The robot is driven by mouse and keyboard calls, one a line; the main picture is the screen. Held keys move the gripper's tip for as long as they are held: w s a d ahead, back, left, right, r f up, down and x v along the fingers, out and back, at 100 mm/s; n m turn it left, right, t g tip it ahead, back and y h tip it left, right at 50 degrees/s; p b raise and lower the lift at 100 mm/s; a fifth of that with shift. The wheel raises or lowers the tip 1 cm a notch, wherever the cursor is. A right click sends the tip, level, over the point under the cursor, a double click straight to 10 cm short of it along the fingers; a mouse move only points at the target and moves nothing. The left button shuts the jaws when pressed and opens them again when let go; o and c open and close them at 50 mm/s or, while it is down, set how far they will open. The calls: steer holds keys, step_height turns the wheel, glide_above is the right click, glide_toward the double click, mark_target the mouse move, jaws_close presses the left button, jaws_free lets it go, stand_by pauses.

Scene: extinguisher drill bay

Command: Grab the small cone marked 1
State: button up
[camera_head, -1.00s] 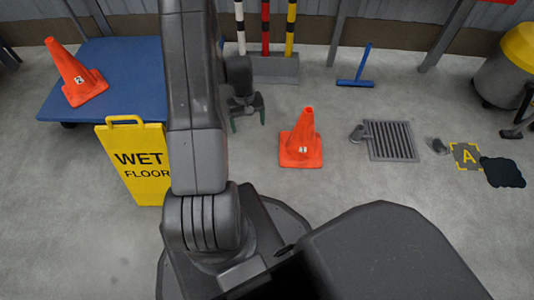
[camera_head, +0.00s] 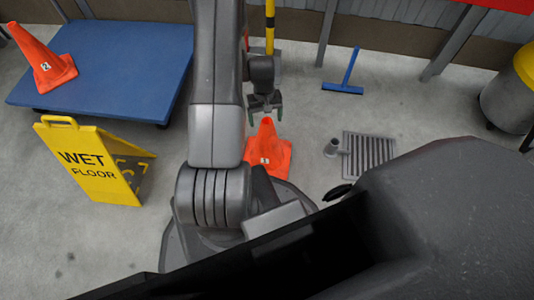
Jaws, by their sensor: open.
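The small orange cone (camera_head: 268,152) stands upright on the concrete floor, just right of my arm. Its label looks like a 1 but is small. My arm hides part of its left side. My gripper (camera_head: 265,108) is open, with its fingers pointing down just above and behind the cone's tip in the picture. I cannot tell whether they touch the cone. A second orange cone (camera_head: 42,60), marked 2, stands on the blue platform at the far left.
The blue platform (camera_head: 120,60) fills the upper left. A yellow wet floor sign (camera_head: 95,170) stands at left. A floor grate (camera_head: 368,152), a blue squeegee (camera_head: 345,87) and a yellow-topped bin (camera_head: 512,100) lie to the right. Floor between squeegee and grate is bare.

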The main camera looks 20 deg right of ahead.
steer(key=b, duration=0.3)
glide_above(267, 142)
steer(key=w+d, duration=0.1)
steer(key=w, duration=0.2)
steer(key=f, duration=0.5)
steer(key=shift+d+f, duration=0.15)
steer(key=shift+d, duration=0.05)
steer(key=shift+p, duration=0.3)
steer(key=c, duration=1.5)
